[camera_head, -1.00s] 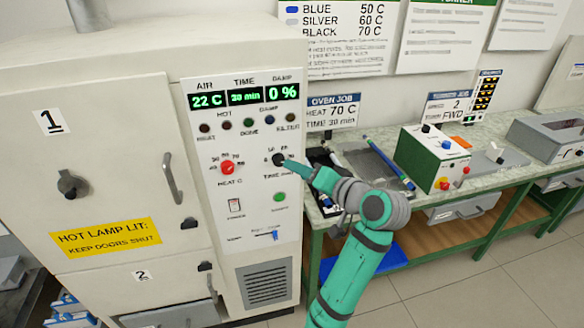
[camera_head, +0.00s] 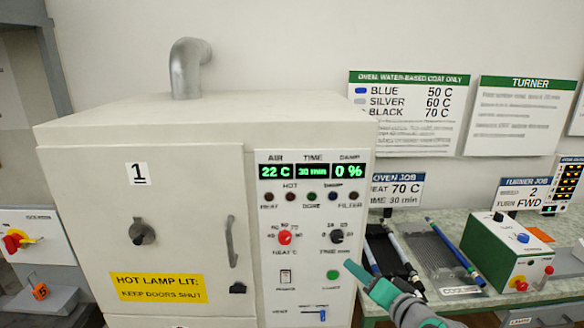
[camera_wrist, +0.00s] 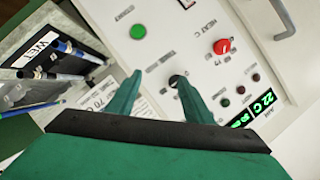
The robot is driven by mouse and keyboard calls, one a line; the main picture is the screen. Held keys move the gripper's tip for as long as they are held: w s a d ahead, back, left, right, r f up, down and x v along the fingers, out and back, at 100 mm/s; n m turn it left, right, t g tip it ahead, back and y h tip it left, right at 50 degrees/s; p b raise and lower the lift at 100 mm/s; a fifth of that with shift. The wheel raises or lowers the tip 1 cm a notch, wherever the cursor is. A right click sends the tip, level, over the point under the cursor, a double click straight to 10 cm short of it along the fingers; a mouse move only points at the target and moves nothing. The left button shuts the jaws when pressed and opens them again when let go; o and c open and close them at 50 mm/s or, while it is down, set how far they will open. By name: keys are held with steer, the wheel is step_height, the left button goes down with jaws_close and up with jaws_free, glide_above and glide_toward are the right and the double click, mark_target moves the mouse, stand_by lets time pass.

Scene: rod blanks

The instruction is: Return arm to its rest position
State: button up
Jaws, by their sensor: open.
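My green gripper (camera_head: 366,276) is at the lower right of the oven's control panel in the head view. In the wrist view its two fingers (camera_wrist: 158,95) stand apart with nothing between them, facing the panel. The black time knob (camera_wrist: 178,81) shows between and beyond the fingertips, apart from them as far as I can tell. The same knob (camera_head: 337,237) is uncovered in the head view. The oven (camera_head: 85,190) has door 1 closed, and its display reads 22 C, 30 min and 0 %.
A bench to the right holds rods on a dark rack (camera_head: 385,250), a cooling mesh (camera_head: 428,262) and a green-and-white turner box (camera_head: 500,255). A red-knobbed device (camera_head: 18,242) stands at the left. Wall signs hang above the bench.

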steer(key=s+a+f+h, duration=0.25)
steer(key=s+f, duration=0.35)
steer(key=f, duration=0.3)
steer(key=s+a+f+h, duration=0.1)
steer(key=s+a+f, duration=0.2)
steer(key=s+f, duration=0.5)
steer(key=s+a+f+h, duration=0.2)
steer(key=s+f, duration=0.2)
steer(key=f, duration=0.7)
steer(key=s+a+r+n, duration=0.1)
steer(key=s+a, duration=0.3)
steer(key=s, duration=0.5)
steer(key=s+a+r+n+t+y, duration=0.1)
steer(key=s+a+r+n, duration=0.1)
steer(key=s, duration=0.6)
steer(key=s+a+r+n, duration=0.1)
steer(key=s+a+n, duration=0.2)
steer(key=s+a, duration=0.3)
steer(key=v, duration=0.3)
steer(key=shift+s, duration=0.4)
steer(key=shift+w+f+y, duration=0.1)
steer(key=shift+y, duration=0.15)
